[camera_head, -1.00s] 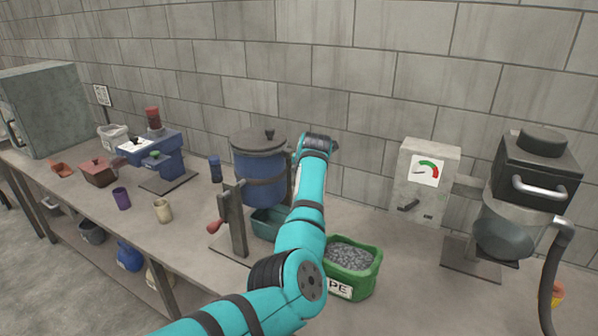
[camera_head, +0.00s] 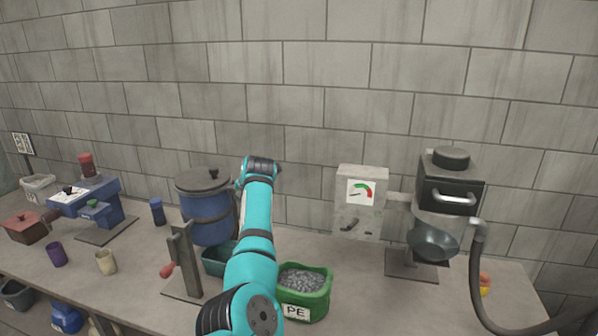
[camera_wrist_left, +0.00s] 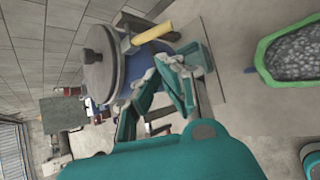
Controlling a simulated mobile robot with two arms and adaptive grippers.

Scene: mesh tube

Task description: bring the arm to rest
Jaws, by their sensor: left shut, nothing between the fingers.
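My left arm is teal and comes in from below in the head view, reaching up over the bench between the blue drum (camera_head: 207,215) and the green tub (camera_head: 318,292). Its dark wrist end (camera_head: 262,166) is in front of the wall; the fingers cannot be made out there. In the left wrist view, my left gripper (camera_wrist_left: 172,76) shows teal fingers with grey parts, shut and empty. The lidded drum (camera_wrist_left: 95,72) lies beyond it, and the green tub (camera_wrist_left: 290,55) is apart at the right. My right arm is not in view.
On the bench (camera_head: 140,285) stand a lever stand (camera_head: 186,260), a teal tray (camera_head: 214,262), a gauge box (camera_head: 361,203), a black-topped machine with a hose (camera_head: 448,195), cups (camera_head: 106,262) and a blue press (camera_head: 95,200). The block wall closes the back.

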